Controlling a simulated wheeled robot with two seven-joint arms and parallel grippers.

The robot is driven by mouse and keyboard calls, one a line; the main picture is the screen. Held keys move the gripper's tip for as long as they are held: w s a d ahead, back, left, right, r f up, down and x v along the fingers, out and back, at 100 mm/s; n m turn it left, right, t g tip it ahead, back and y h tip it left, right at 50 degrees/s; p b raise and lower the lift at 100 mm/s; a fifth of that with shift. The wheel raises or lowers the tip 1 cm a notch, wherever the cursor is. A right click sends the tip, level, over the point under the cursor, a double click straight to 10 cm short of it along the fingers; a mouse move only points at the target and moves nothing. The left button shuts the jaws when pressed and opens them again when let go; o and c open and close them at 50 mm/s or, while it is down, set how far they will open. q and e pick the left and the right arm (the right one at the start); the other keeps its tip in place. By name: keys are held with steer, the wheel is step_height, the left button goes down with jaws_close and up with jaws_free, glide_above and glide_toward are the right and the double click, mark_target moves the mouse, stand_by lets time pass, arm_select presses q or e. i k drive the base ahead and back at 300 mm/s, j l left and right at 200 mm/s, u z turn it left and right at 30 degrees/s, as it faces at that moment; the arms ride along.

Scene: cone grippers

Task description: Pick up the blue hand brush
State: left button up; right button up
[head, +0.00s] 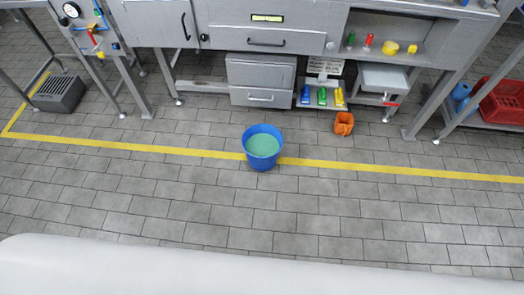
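A small blue item (305,95), which looks like the blue hand brush, sits on a low grey shelf under the workbench, right of the centre. It is the leftmost of a row, beside a similar green item (322,96) and a yellow one (339,97). It is too small to make out bristles or handle clearly. Neither of my grippers is in the head view.
A blue bucket (263,148) with green contents stands on the tiled floor by the yellow line (400,168). An orange object (344,123) lies near the shelf. A grey drawer unit (261,80) is left of the row. The near floor is clear.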

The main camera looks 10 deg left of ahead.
mark_target(306, 90)
steer(key=i+l+u, duration=0.15)
steer(key=i+l, duration=0.6)
steer(key=i+j, duration=0.05)
steer(key=i, duration=0.05)
